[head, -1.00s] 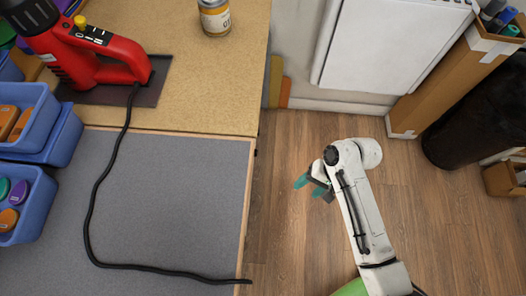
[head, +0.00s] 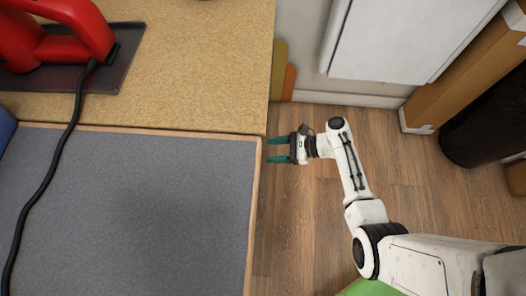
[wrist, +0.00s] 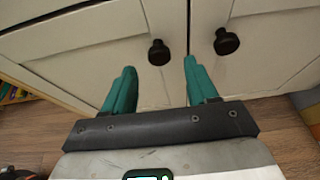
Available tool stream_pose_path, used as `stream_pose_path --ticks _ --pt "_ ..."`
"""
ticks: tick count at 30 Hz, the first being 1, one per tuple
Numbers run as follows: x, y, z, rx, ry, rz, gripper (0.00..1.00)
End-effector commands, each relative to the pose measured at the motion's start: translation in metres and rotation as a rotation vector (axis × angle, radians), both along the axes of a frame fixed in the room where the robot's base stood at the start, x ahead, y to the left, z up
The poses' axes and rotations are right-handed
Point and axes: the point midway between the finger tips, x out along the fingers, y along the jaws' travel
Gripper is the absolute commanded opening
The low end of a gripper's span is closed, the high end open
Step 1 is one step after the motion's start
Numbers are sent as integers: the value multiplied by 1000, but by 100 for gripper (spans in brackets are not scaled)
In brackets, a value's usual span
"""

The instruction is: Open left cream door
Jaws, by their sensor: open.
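In the wrist view, the left cream door (wrist: 75,42) shows a framed panel and a round black knob (wrist: 159,53) near its right edge. The door looks closed. The right cream door (wrist: 270,45) has its own black knob (wrist: 226,42). My gripper (wrist: 158,70) is open and empty, with teal fingers pointing at the doors. The left knob appears between the two fingertips, a little beyond them; no contact is visible. In the head view, my gripper (head: 269,150) is beside the bench edge, pointing left. The doors are hidden there.
The bench has a grey mat (head: 140,210) and a tan top (head: 190,75), with a red tool (head: 60,40) on it. A white cabinet (head: 400,40) and a cardboard box (head: 450,85) stand at the back right. The wooden floor (head: 300,220) beside the bench is clear.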

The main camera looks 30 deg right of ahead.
Motion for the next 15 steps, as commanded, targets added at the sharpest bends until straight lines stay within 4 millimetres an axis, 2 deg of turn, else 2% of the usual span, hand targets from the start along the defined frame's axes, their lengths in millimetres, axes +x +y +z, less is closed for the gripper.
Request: stream_pose_path --ticks 6,15 --pt "17 24 -14 -2 -1 3 58" --pt "24 33 -17 -2 -1 2 58"
